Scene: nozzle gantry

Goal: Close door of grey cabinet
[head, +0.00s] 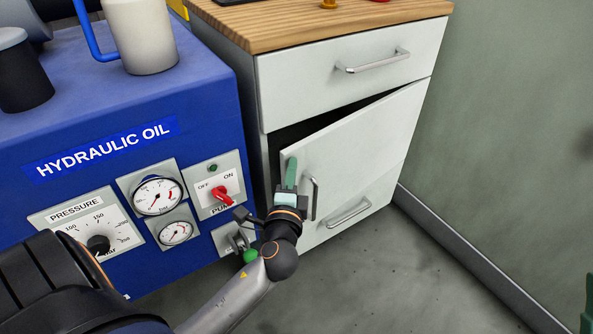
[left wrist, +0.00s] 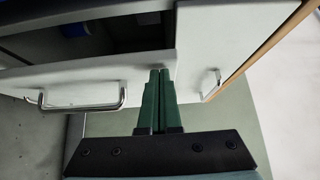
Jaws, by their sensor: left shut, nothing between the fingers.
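The grey cabinet (head: 258,105) stands right of the blue hydraulic unit, under a wooden top. Its door (head: 355,145) is partly open, with a dark gap along its top and left side. The door has a vertical metal handle (head: 314,198). The door also shows in the left wrist view (left wrist: 75,73), with a metal handle (left wrist: 85,105) at its left. My left gripper (head: 291,172) is shut and empty, its green fingers in front of the door's left edge. In the left wrist view the fingertips (left wrist: 159,72) are at the door's edge; whether they touch it I cannot tell. My right gripper is not in view.
The blue hydraulic unit (head: 110,115) stands close at the left, with gauges and a red pump switch (head: 221,195) facing out. A closed drawer (head: 345,70) is above the door. A wall (head: 510,110) bounds the right; grey floor (head: 385,270) is clear in front.

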